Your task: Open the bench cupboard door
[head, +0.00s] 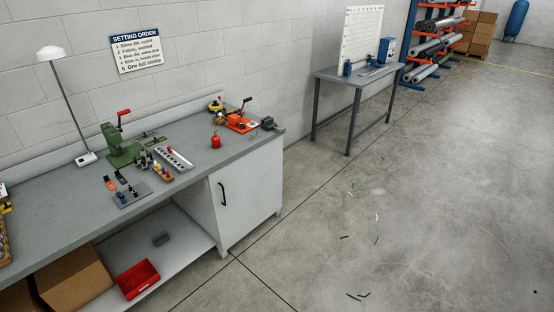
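The bench cupboard is the white unit under the right end of the grey workbench (80,222) in the head view. Its white door (240,190) is shut, flush with the cupboard front. A black bar handle (222,194) stands upright near the door's left edge. Neither of my grippers shows in the head view, so nothing of mine is seen touching the door or handle.
The floor (330,230) in front of the cupboard is open, with small scraps scattered farther right. An open lower shelf left of the cupboard holds a red bin (138,279) and cardboard boxes (75,280). A second table (350,80) stands beyond the bench.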

